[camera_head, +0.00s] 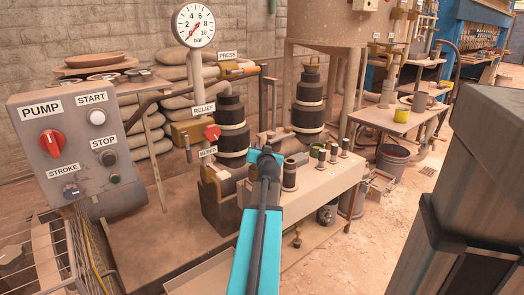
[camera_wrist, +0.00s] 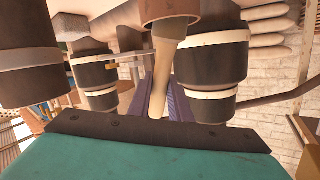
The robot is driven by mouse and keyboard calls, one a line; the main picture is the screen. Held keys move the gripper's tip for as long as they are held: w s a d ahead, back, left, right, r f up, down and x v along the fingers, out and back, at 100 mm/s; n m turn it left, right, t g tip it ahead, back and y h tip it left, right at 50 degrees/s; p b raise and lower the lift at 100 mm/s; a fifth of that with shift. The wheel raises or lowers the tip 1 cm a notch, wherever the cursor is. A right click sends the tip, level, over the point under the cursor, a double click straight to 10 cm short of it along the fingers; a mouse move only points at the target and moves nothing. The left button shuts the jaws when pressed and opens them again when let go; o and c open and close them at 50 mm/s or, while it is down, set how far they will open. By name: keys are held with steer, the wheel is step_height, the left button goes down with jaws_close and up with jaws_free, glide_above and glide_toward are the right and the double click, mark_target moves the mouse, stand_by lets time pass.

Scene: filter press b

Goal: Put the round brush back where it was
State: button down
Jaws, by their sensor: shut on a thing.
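My gripper (camera_wrist: 160,104) is shut on the pale wooden handle of the round brush (camera_wrist: 161,66) in the wrist view. The handle runs up between the two dark fingers into a wide brown round part at the top edge, which is cut off by the frame. In the head view my gripper (camera_head: 265,153) is over the left end of a pale bench top (camera_head: 325,185), at the end of my blue arm. My arm hides the brush there, and I cannot tell any empty spot for it.
Several dark banded pots (camera_head: 290,177) stand on the bench top close right of my gripper. Two large black cylinders (camera_head: 233,130) rise behind it. The pump control box (camera_head: 75,145) stands at left, and a bucket (camera_head: 392,165) stands on the floor at right.

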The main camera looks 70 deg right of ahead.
steer(key=shift+f+b, duration=0.2)
steer(key=shift+b, duration=0.1)
steer(key=c, duration=1.6)
jaws_free()
steer(key=shift+c, duration=0.2)
steer(key=shift+r, duration=0.2)
steer(key=shift+s+r+p, duration=0.1)
steer(key=shift+p, duration=0.25)
steer(key=b+v, duration=0.2)
steer(key=v, duration=0.6)
steer(key=shift+s+a, duration=0.2)
steer(key=shift+a, duration=0.15)
steer(key=a+b, duration=0.1)
steer(key=b, duration=0.4)
steer(key=shift+s+a+r, duration=0.1)
steer(key=shift+s, duration=0.1)
steer(key=b, duration=0.2)
steer(key=a+b, duration=0.1)
steer(key=b, duration=0.1)
steer(key=shift+s+a+r, duration=0.15)
steer(key=shift+s, duration=0.2)
